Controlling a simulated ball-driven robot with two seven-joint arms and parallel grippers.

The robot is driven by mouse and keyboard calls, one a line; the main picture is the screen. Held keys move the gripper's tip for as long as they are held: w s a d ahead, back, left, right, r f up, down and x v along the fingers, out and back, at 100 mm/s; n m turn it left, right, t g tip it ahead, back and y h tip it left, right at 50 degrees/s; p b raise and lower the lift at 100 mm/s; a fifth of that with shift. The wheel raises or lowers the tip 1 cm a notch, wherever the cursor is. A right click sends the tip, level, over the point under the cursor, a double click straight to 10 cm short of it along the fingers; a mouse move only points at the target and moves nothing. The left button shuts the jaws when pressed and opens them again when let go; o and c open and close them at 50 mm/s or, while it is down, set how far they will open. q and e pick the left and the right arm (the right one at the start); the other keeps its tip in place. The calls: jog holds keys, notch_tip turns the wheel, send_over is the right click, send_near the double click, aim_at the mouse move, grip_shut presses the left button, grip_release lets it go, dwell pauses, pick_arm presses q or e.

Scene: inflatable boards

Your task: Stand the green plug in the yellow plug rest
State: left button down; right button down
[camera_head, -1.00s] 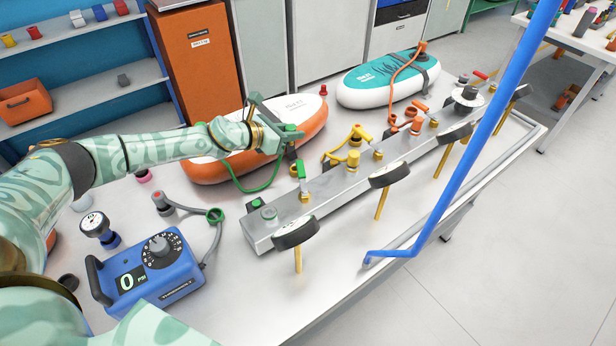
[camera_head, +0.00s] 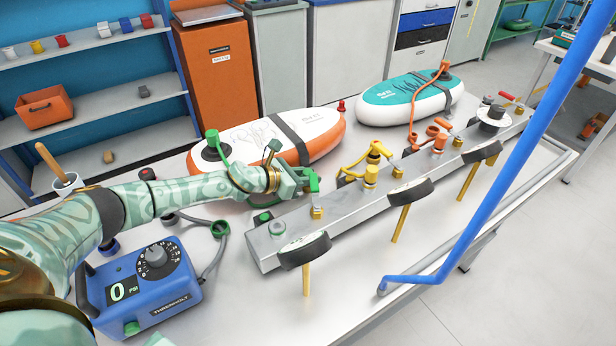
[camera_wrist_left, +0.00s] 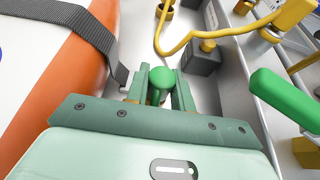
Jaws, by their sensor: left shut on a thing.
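My left gripper (camera_head: 302,180) is shut on the green plug, whose rounded green end (camera_wrist_left: 161,80) shows between the fingers in the left wrist view. Its lower part is hidden by the fingers. The gripper is behind the near end of the grey manifold, close to a green valve lever (camera_head: 314,180). The yellow plug rest looks to be the dark grey block with a yellow top (camera_wrist_left: 204,58), ahead and right of the fingers in the wrist view; it also shows behind the manifold (camera_head: 345,181). Plug and rest are apart. My right gripper is out of view.
A yellow hose (camera_wrist_left: 228,32) passes close by the yellow-topped block. The green lever (camera_wrist_left: 285,95) sticks up right of the gripper. An orange-and-white board (camera_head: 318,128) lies on the left. A green-topped block (camera_head: 263,219) and blue pump (camera_head: 145,285) are nearer.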

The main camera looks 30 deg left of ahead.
pick_arm(q)
jog(key=shift+f, duration=0.15)
jog(key=c, duration=1.4)
grip_release()
jog(key=shift+c, duration=0.2)
jog(key=shift+o, duration=1.3)
jog(key=shift+s+a+r, duration=0.1)
jog(key=shift+r, duration=0.2)
jog(key=p+v, duration=0.1)
jog(key=v, duration=0.9)
jog(key=shift+s+a+f, duration=0.15)
jog(key=shift+s, duration=0.05)
jog(key=shift+s+a+r, duration=0.25)
jog(key=shift+s+r, duration=0.05)
jog(key=shift+s, duration=0.15)
jog(key=shift+r+p, duration=0.15)
jog(key=shift+p, duration=0.2)
